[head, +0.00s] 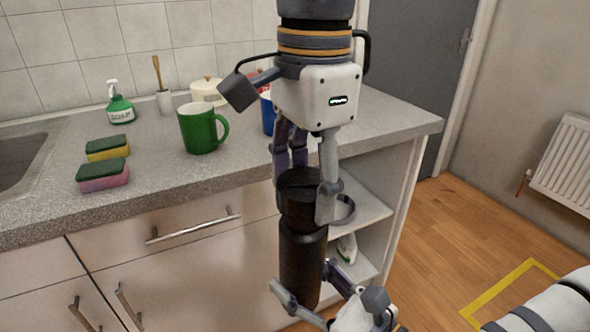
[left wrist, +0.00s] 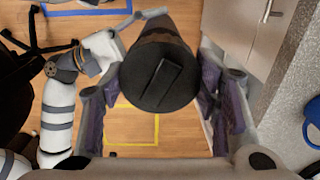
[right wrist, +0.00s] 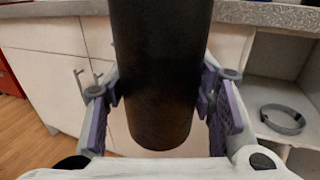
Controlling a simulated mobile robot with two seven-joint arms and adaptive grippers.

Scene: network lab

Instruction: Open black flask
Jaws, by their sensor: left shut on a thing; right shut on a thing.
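The black flask (head: 300,260) is upright in front of the counter, held in the air. Its wide black lid (head: 299,183), with a raised bar on top, sits in line on the body, and I see no gap. My left gripper (head: 304,200) comes from above and is shut around the lid. The left wrist view looks down on the lid (left wrist: 150,85) between its fingers. My right gripper (head: 312,290) is shut on the lower body from below. The right wrist view shows the body (right wrist: 160,75) between its fingers. Parts of the flask are hidden by the fingers.
The counter (head: 225,170) behind holds a green mug (head: 197,130), two sponges (head: 107,149), a soap bottle (head: 120,108), a brush in a pot (head: 165,102), a white dish (head: 208,91) and a half-hidden blue cup (head: 267,115). Open shelves (head: 362,210) stand close behind the flask. Floor at right is clear.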

